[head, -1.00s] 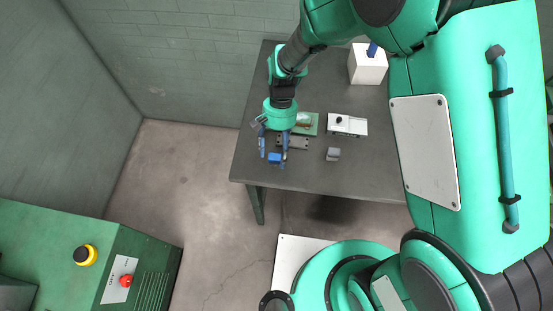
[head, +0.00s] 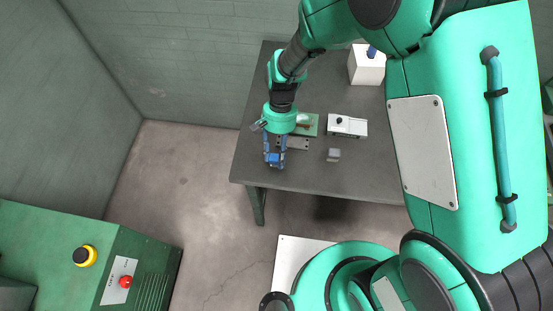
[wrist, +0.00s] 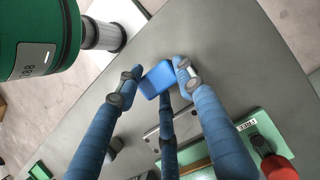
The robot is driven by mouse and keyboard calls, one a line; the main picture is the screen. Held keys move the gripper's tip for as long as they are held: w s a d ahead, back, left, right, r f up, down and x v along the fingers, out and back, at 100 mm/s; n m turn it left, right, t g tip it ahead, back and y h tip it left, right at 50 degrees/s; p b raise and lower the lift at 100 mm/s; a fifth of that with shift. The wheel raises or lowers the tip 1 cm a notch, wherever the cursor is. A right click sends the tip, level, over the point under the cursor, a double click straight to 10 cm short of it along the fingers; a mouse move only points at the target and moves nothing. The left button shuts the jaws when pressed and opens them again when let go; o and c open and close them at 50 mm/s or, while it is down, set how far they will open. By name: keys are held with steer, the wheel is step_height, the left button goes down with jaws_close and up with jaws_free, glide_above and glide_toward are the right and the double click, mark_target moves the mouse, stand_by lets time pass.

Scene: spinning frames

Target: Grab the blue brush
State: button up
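The blue brush shows as a small blue block in the head view (head: 273,158) and the wrist view (wrist: 158,79). It is near the front left edge of the dark grey table (head: 300,178). No bristles can be made out. My gripper (head: 274,161) reaches down over it. In the wrist view my gripper's blue-wrapped fingers (wrist: 157,72) are closed in on the brush, with one fingertip at each side and a middle finger by its lower edge. They appear to touch it. Its underside is hidden, so I cannot tell whether it rests on the table.
A grey metal plate (head: 299,143) and a green board (head: 311,120) lie just behind. A white box with a black knob (head: 352,126) and a small grey block (head: 333,155) are to the right. A white cube (head: 366,68) stands at the back. The table's front right is clear.

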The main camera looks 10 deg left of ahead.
steer(key=shift+r, duration=0.1)
stand_by(0.3)
steer(key=shift+r, duration=0.5)
steer(key=r, duration=0.1)
steer(key=r+p, duration=0.1)
steer(key=shift+s+d+r, duration=0.25)
steer(key=shift+s+r, duration=0.05)
steer(key=shift+s, duration=0.05)
steer(key=s+d+r+p, duration=0.1)
steer(key=s+d, duration=0.7)
steer(key=s, duration=0.4)
steer(key=shift+s+d, duration=0.15)
steer(key=shift+s, duration=0.2)
